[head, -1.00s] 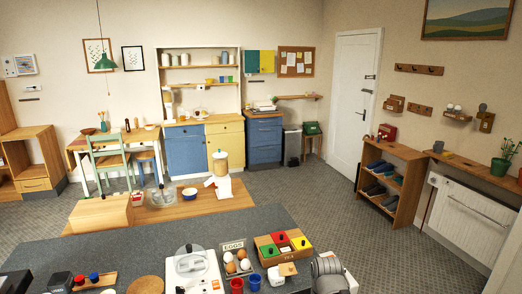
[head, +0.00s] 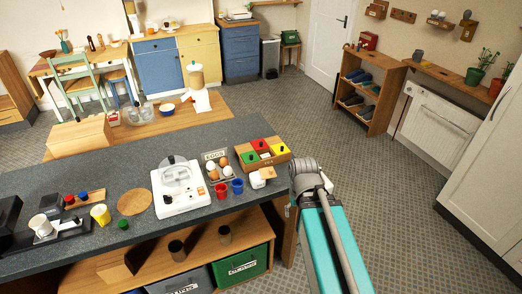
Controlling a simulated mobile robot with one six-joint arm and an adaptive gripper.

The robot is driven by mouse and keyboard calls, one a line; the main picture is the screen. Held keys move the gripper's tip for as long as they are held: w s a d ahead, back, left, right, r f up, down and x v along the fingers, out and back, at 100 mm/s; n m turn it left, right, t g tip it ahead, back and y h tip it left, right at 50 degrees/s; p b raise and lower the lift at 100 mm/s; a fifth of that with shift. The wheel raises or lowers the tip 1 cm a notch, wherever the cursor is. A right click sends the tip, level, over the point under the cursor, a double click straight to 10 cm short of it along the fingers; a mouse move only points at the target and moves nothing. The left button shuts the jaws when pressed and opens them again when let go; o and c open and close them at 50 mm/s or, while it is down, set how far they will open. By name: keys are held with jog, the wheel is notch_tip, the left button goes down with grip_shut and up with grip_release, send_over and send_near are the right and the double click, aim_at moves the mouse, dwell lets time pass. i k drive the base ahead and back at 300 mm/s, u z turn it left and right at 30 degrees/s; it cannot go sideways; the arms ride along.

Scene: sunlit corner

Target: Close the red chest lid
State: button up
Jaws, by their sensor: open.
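A small red box (head: 368,41), the only red chest-like thing I see, stands on top of the wooden shoe rack by the white door. It is far off and small, and I cannot tell how its lid stands. A wooden box (head: 278,158) on the grey counter has red, green and yellow square covers with dark knobs; its red cover (head: 259,145) lies at the back. My teal arm reaches up from below at the counter's right end, far from the red box.
The grey counter (head: 110,160) fills the front left, carrying a white appliance (head: 180,190), eggs and cups. The wooden shoe rack (head: 385,75) holds several shoes. Patterned floor (head: 335,130) is open between counter and rack. A white radiator (head: 435,125) and tall cabinet line the right.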

aim_at(260, 145)
jog(key=k, duration=0.65)
jog(key=u, duration=0.5)
jog(key=i, duration=1.25)
jog(key=z, duration=0.5)
